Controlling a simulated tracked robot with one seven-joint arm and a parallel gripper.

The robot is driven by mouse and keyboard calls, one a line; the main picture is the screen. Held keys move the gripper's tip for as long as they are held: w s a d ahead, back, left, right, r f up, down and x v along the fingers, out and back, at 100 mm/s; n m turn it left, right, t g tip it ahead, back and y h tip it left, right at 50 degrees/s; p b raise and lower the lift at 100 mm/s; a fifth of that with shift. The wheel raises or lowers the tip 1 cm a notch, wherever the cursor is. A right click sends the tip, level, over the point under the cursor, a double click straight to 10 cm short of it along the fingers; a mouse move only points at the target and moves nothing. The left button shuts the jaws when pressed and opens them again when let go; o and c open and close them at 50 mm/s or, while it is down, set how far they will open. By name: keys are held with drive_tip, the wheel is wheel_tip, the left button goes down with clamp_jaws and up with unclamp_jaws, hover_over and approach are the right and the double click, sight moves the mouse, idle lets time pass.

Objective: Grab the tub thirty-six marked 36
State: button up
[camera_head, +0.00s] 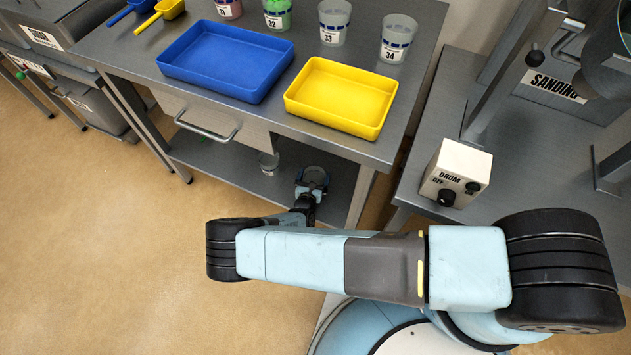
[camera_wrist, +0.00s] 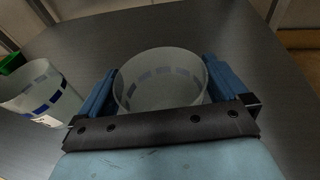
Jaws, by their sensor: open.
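A clear tub (camera_wrist: 160,84) with a band of blue squares stands on the lower shelf, between the two blue fingers of my gripper (camera_wrist: 160,68). The fingers are open, one on each side of it; I cannot tell whether they touch it. Its number is hidden. In the head view my gripper (camera_head: 313,178) reaches in over the lower shelf under the table. A second clear tub (camera_wrist: 42,92) stands to the left in the wrist view, and in the head view (camera_head: 268,163). Its label is cut off and unreadable.
Above is the tabletop with a blue tray (camera_head: 225,60), a yellow tray (camera_head: 340,97) and several numbered tubs, including 33 (camera_head: 333,22) and 34 (camera_head: 397,38). A drawer handle (camera_head: 205,128) juts out at the front. A green thing (camera_wrist: 12,63) shows far left.

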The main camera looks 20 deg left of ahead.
drive_tip(key=c, duration=0.6)
drive_tip(key=shift+c, duration=0.2)
